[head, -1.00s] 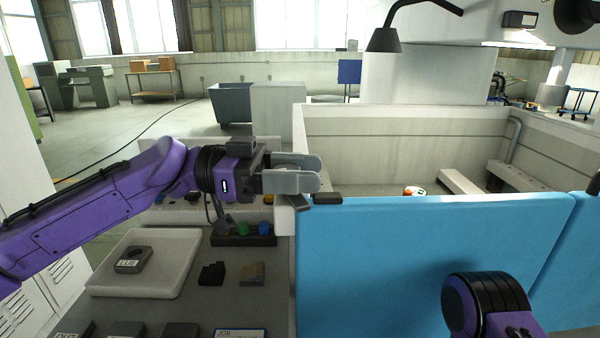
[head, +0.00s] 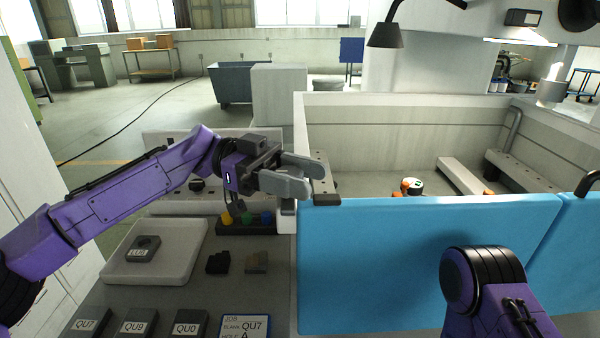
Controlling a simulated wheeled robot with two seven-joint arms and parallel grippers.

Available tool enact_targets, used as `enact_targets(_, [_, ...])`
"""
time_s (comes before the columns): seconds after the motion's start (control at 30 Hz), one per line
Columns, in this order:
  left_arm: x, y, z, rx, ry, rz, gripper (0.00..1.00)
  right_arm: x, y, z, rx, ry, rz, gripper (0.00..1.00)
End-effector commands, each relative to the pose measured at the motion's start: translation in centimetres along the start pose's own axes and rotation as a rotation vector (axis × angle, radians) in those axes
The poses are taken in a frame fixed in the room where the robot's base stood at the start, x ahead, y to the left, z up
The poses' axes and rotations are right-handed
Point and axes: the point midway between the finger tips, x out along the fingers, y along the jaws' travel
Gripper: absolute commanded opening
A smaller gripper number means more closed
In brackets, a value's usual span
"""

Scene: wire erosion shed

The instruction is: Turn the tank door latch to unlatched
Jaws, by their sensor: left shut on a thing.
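The blue tank door (head: 420,265) stands upright across the front of the tank. A dark block (head: 327,201) sits on its top left corner. My left gripper (head: 307,178) is at the tank's front left corner, just left of and above this block. Its grey fingers are shut on the tank door latch, which they hide almost wholly, so I cannot read its angle. My right arm shows at the lower right in front of the door, and its gripper is out of view.
A grey bench at left holds a white tray (head: 189,271) with a labelled block (head: 144,249), a dark rack of coloured knobs (head: 240,229) and several labelled blocks. A lamp (head: 385,36) hangs above the tank. An orange and white object (head: 411,187) shows inside the tank.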

Motion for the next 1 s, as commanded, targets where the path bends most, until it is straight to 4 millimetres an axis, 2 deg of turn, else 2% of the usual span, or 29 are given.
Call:
enact_targets(0.17, [0.0,0.0,-0.2,0.001,0.003,-0.002,0.18,0.0,0.0,0.0,0.0,0.0,0.0,0.0])
enact_targets(0.2, [0.0,0.0,-0.2,0.001,0.003,-0.002,0.59,0.0,0.0,0.0,0.0,0.0,0.0,0.0])
enact_targets(0.23, [0.0,0.0,-0.2,0.001,0.003,-0.002,0.68,0.0,0.0,0.0,0.0,0.0,0.0,0.0])
enact_targets(0.57, [-0.4,0.0,0.0,0.0,0.001,-0.003,0.7,0.1,0.0,0.1,0.0,0.0,0.0,0.0])
enact_targets(0.67, [-1.9,-0.1,0.1,0.002,0.001,-0.005,0.7,0.5,-0.1,0.2,0.0,0.0,0.0,0.0])
enact_targets(0.9, [-7.6,-0.1,0.1,0.001,0.002,-0.005,0.7,1.4,-0.1,0.6,0.0,0.0,0.0,0.0])
enact_targets(1.0, [-9.3,-0.1,0.0,0.001,0.001,-0.004,0.7,1.4,-0.1,0.6,0.0,0.0,0.0,0.0])
